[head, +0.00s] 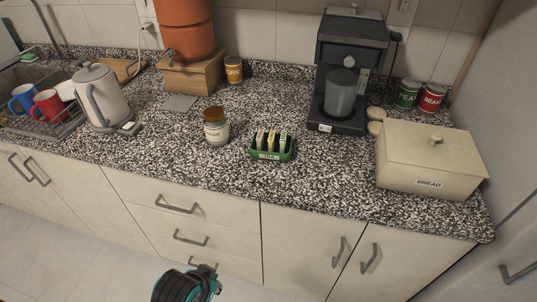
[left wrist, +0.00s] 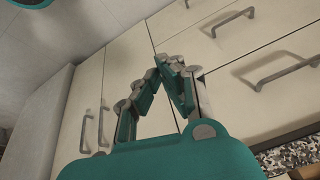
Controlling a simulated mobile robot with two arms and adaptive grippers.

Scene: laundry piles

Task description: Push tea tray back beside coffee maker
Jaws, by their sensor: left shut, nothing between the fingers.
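The tea tray (head: 268,155) is a small green holder with several upright packets. It sits on the speckled counter, toward the front and left of the coffee maker. The black coffee maker (head: 352,55) stands at the back with a grey jug in it. There is bare counter between the two. My left gripper (left wrist: 168,62) shows in the left wrist view with its teal fingertips together and nothing between them. It is in front of the cabinet doors, apart from the tray. A dark and teal part of my left arm shows at the bottom of the head view. My right gripper is not visible.
A cream bread box (head: 430,160) and two cans stand right of the coffee maker. A jar (head: 216,128) stands left of the tray. A kettle (head: 100,98), a dish rack with mugs and a wooden stand (head: 190,75) are farther left. Drawer handles stick out below the counter.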

